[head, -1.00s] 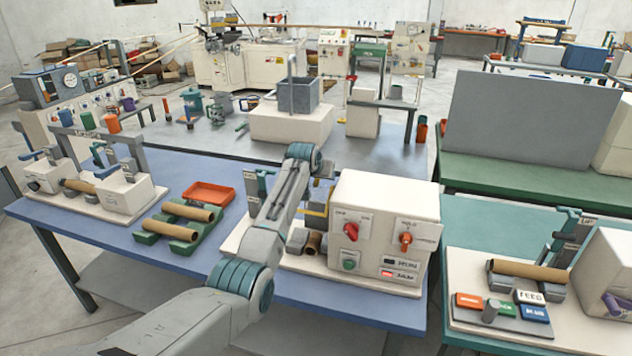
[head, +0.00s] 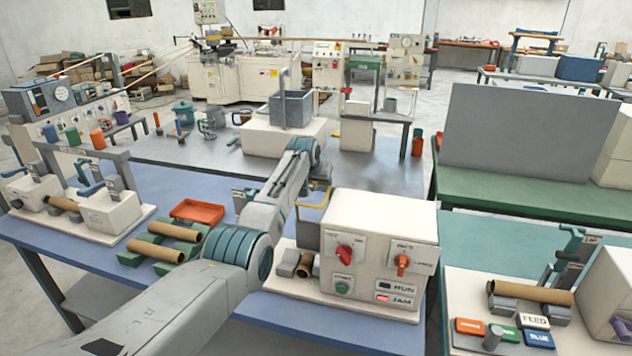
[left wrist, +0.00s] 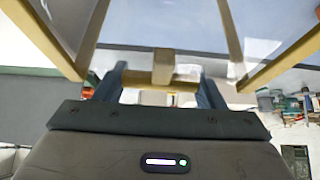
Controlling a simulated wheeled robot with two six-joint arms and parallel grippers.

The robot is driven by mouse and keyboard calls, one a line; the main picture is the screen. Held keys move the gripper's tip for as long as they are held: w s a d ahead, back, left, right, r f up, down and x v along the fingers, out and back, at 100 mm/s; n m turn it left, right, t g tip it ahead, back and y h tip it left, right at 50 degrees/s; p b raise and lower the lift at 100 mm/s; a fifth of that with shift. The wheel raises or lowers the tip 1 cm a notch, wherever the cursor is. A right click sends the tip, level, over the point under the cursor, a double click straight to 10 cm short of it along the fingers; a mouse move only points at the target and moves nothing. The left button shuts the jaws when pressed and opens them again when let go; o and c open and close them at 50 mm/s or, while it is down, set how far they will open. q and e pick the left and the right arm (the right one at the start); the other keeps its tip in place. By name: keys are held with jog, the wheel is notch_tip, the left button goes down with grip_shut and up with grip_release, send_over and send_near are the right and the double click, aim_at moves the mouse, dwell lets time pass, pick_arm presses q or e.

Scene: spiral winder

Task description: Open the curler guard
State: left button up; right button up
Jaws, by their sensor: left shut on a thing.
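The curler guard is a clear pane in a yellow frame (head: 318,197), beside the left end of the cream curler machine (head: 380,215). It stands raised, near the level of the machine's top. In the left wrist view its yellow bars (left wrist: 90,35) spread to both sides, with a yellow tab (left wrist: 163,68) in the middle of the lower bar. My left gripper (left wrist: 162,88) is shut on the guard at this tab and bar. In the head view my left arm hides the gripper and part of the guard. My right gripper is not in view.
A brown tube (head: 305,264) lies on grey supports below the guard. The machine front has red, orange and green controls and a lit red JAM lamp (head: 383,297). A green rack (head: 150,250) with brown tubes and an orange tray (head: 197,212) lie to the left.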

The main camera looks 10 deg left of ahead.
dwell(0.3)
pick_arm(q)
jog(key=o, duration=1.1)
jog(key=shift+w+f, duration=0.1)
jog(key=shift+v, duration=1.15)
jog(key=b+v, duration=0.2)
jog(key=v, duration=0.5)
jog(key=shift+b, duration=0.3)
jog(key=shift+s+r, duration=0.45)
jog(key=shift+r, duration=0.15)
jog(key=shift+f, duration=0.1)
